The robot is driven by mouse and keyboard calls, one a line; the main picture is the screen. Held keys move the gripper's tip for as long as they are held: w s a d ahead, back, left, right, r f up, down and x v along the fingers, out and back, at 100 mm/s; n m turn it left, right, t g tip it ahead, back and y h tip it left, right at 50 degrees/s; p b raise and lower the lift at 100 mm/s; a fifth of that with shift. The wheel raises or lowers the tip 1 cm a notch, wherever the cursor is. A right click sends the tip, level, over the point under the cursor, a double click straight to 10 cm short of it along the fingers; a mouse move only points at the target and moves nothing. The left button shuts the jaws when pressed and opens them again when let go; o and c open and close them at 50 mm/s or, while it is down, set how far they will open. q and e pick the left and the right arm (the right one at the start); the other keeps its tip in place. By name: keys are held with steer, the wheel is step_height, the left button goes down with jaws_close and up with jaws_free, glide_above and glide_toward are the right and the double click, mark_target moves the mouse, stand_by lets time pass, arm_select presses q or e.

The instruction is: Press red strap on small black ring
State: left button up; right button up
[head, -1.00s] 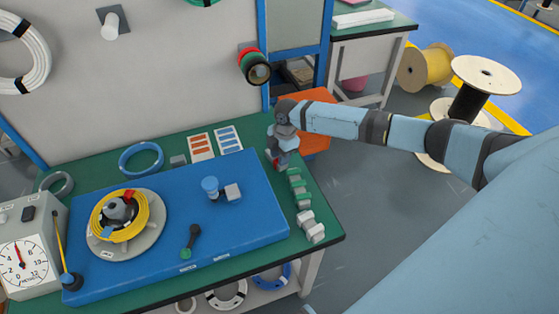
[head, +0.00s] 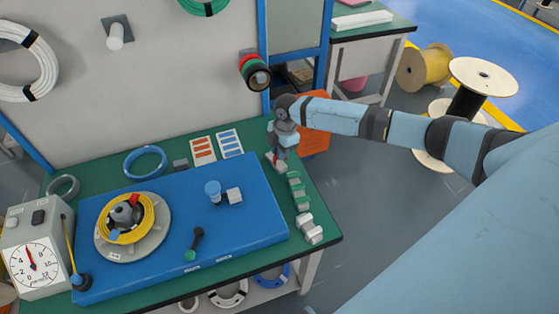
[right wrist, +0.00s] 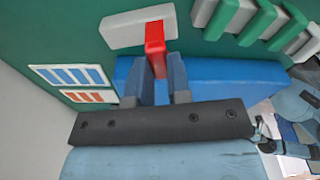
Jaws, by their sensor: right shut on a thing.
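My right gripper (head: 276,156) is at the far right corner of the blue board. In the right wrist view its two fingers (right wrist: 160,80) are shut on a red strap (right wrist: 155,45). The strap's far end overlaps a light grey block (right wrist: 122,33); I cannot tell whether it touches it. The red strap is small in the head view (head: 270,156), beside the grey block (head: 281,167). My left gripper is not in view.
A yellow coil (head: 146,230) with red and blue straps lies on a grey disc on the blue board (head: 240,240). Green straps (head: 294,183) on grey blocks line the table's right edge. A blue peg (head: 212,190) and a dark-handled tool (head: 197,240) stand on the board.

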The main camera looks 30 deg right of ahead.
steer(key=shift+r+p, duration=0.6)
steer(key=shift+r, duration=0.3)
step_height(320, 180, up, 2)
steer(key=shift+r+p, duration=0.15)
steer(key=shift+p, duration=0.9)
